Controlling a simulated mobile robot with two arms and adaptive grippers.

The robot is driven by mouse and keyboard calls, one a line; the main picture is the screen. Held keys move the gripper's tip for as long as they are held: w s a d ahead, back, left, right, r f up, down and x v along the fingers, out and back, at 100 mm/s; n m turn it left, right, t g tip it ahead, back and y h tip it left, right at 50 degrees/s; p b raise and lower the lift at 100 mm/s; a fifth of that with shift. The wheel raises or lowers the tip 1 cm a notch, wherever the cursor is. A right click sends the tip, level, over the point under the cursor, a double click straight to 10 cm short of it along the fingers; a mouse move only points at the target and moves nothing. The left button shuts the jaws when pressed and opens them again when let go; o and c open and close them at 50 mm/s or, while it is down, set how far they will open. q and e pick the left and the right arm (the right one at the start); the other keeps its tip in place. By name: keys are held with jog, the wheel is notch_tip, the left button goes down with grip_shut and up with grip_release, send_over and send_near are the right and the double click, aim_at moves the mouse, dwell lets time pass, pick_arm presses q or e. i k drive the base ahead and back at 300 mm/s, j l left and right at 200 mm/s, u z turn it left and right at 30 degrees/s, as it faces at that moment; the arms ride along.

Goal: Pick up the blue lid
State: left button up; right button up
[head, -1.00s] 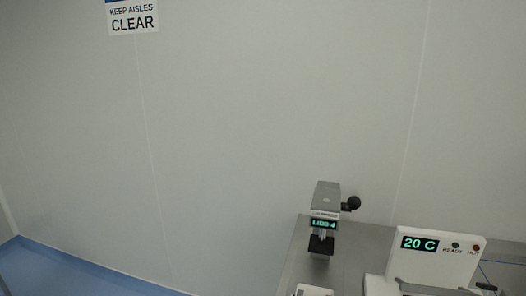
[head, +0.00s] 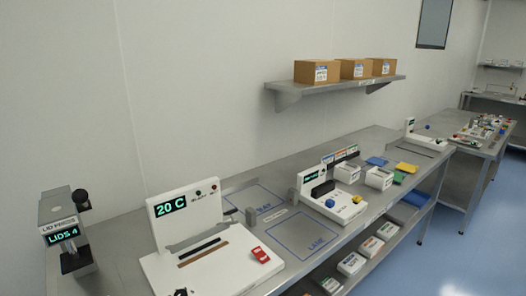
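A small flat blue piece (head: 376,161) lies on the metal bench towards its far end, near the wall side. It could be the blue lid, but it is too small to tell. A grey lid dispenser (head: 68,222) stands at the near left end of the bench, with a display reading "LIDS 4" and a black knob. No blue lid shows at the dispenser. Neither of my grippers is in view.
A white heater unit (head: 215,262) reading "20 C" stands on the near bench, with a red item (head: 261,255) on it. Beyond are a marked lane (head: 312,232), a white device (head: 335,204), white bins (head: 379,178) and a yellow piece (head: 406,167). A wall shelf (head: 340,94) holds boxes.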

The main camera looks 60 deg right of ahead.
aim_at(374, 160)
jog(key=z, duration=2.65)
jog(key=k+j+u, duration=0.1)
jog(key=u, duration=2)
jog(key=z, duration=2.1)
jog(key=i+l+z, duration=0.15)
jog(key=i, duration=0.2)
